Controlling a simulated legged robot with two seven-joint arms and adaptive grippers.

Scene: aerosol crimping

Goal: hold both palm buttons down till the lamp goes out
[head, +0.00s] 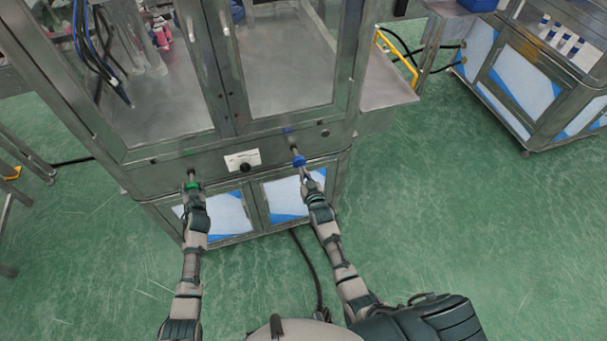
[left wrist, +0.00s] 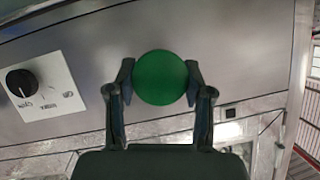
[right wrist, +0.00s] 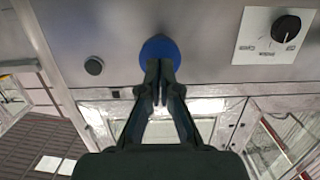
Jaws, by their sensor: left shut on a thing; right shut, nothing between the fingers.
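The green palm button (head: 193,185) is on the left of the steel front panel. My left gripper (left wrist: 160,78) has its fingers closed on either side of the round green button (left wrist: 160,90), one at each edge. The blue palm button (head: 299,161) is on the right of the same panel. My right gripper (right wrist: 159,68) is shut and empty, its fingertips in front of the blue button (right wrist: 160,48) and overlapping its lower part; whether they press it in cannot be told. No lit lamp can be made out.
A white plate with a black knob (head: 244,166) sits between the buttons. A small dark round fitting (right wrist: 94,66) is beside the blue button. Glass doors (head: 285,60) are above the panel. A cable runs on the floor below. Open green floor lies to the right.

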